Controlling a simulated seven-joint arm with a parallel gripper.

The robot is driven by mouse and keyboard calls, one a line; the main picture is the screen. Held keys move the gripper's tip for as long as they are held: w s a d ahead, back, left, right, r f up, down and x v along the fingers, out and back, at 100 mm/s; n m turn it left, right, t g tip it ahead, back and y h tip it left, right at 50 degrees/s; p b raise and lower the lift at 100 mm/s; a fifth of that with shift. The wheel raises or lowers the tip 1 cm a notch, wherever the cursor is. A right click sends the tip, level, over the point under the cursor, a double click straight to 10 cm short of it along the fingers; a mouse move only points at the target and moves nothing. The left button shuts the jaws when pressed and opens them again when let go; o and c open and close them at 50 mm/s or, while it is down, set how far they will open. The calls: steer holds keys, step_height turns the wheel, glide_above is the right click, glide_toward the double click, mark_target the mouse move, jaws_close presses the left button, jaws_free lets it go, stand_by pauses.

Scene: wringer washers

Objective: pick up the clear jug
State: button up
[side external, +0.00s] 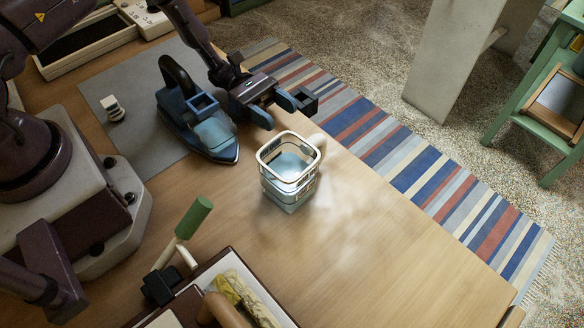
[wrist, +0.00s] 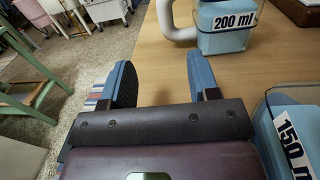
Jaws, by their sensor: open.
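The clear jug (side external: 289,184) stands upright on the wooden table in the side view, with a pale rim, bluish contents and a white handle (side external: 318,141) on its far right. In the wrist view the jug (wrist: 228,42) shows at the top right, cut off by the frame, with a "200 ml" label and its handle (wrist: 177,31) on the left. My gripper (side external: 284,108) is open and empty, just behind the jug and apart from it. In the wrist view its blue-padded fingers (wrist: 163,82) are spread, with bare table between them.
A blue iron (side external: 208,134) sits left of my gripper on a grey mat (side external: 104,92). A blue container labelled "150 ml" (wrist: 289,135) is close at the wrist view's right. The table's right side is clear.

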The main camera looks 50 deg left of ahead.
glide_toward(323, 159)
steer(key=d, duration=0.1)
steer(key=w+d+r, duration=0.1)
steer(key=d+r, duration=0.1)
steer(key=d, duration=0.1)
steer(key=shift+w, duration=0.25)
steer(key=shift+s+d, duration=0.15)
steer(key=shift+d, duration=2.65)
steer(key=shift+c, duration=0.2)
jaws_close()
